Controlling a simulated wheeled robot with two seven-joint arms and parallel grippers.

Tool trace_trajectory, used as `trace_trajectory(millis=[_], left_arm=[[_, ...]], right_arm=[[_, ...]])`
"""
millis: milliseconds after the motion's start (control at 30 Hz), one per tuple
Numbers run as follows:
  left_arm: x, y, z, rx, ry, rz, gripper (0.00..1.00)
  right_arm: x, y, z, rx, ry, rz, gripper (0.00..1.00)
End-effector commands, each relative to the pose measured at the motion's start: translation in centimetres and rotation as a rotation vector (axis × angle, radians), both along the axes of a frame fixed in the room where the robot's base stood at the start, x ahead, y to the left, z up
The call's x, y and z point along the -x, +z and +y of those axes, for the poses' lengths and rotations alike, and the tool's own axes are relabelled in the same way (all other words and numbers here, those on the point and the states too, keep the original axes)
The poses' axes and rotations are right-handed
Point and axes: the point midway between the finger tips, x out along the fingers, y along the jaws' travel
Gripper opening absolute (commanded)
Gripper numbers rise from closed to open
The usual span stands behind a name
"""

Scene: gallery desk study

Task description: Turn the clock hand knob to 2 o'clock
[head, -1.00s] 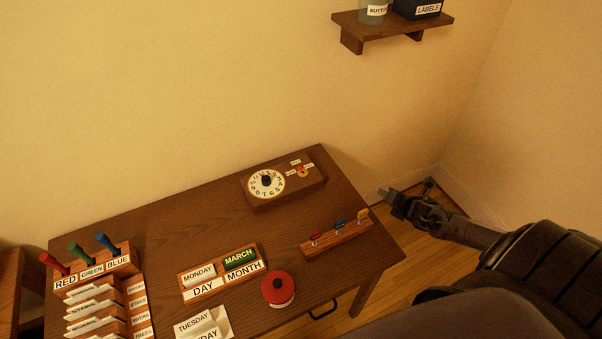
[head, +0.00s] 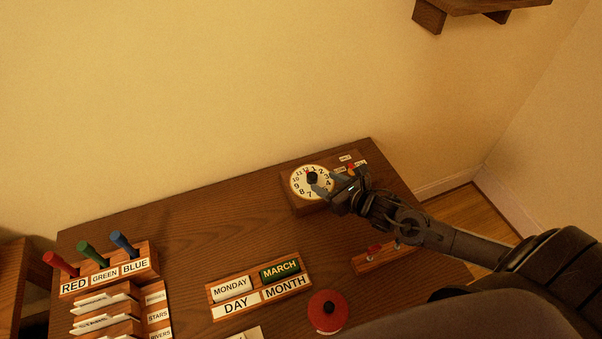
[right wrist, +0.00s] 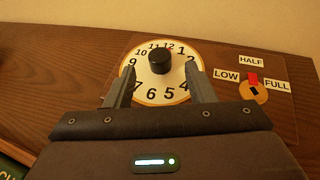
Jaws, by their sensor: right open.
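The clock (head: 297,187) is a white dial with black numerals on a brown wooden box at the desk's back right. Its round black knob (head: 312,177) stands at the dial's centre and also shows in the right wrist view (right wrist: 160,61). A small red mark shows by the 12. My right gripper (head: 326,183) is open and empty at the dial's lower right side. In the right wrist view its two fingers (right wrist: 162,80) straddle the lower dial, with the knob just beyond them, between their lines and apart from both. My left gripper is out of view.
A LOW/HALF/FULL selector (right wrist: 253,90) is right of the dial on the same box. A small rack (head: 372,260) lies partly under my right arm. A red round object (head: 327,311), day/month block (head: 219,312) and coloured-handle rack (head: 152,270) stand nearer. Desk left of the clock is clear.

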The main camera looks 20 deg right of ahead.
Motion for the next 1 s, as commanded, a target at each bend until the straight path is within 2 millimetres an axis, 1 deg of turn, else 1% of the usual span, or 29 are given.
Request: trace_trajectory(millis=[67,133,300,400,500,600,800,933,967,1000], left_arm=[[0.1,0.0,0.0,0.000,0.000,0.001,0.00],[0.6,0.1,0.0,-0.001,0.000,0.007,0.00],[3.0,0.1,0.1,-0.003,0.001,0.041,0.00],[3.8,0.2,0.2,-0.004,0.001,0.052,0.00],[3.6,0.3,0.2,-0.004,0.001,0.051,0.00],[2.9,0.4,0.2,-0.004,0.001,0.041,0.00],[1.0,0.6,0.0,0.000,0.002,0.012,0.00],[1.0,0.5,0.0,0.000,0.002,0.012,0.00],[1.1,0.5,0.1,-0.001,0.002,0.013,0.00],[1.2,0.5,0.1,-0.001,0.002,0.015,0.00]], right_arm=[[-0.4,-0.2,0.1,-0.001,0.000,-0.003,0.49],[-1.1,-0.3,0.2,-0.001,-0.003,-0.004,0.49],[-3.5,-1.2,0.9,-0.003,-0.004,-0.003,0.49],[-4.8,-1.8,1.3,-0.003,-0.002,-0.002,0.49],[-5.9,-2.4,1.5,-0.002,-0.002,-0.003,0.49],[-6.5,-2.7,1.7,-0.002,-0.001,0.000,0.49],[-6.9,-3.0,1.9,0.000,0.001,0.000,0.49],[-6.9,-3.0,1.9,0.000,0.001,0.000,0.49],[-6.9,-3.0,1.8,0.000,0.001,0.000,0.48],[-6.9,-3.0,1.8,0.000,0.001,0.000,0.43]])
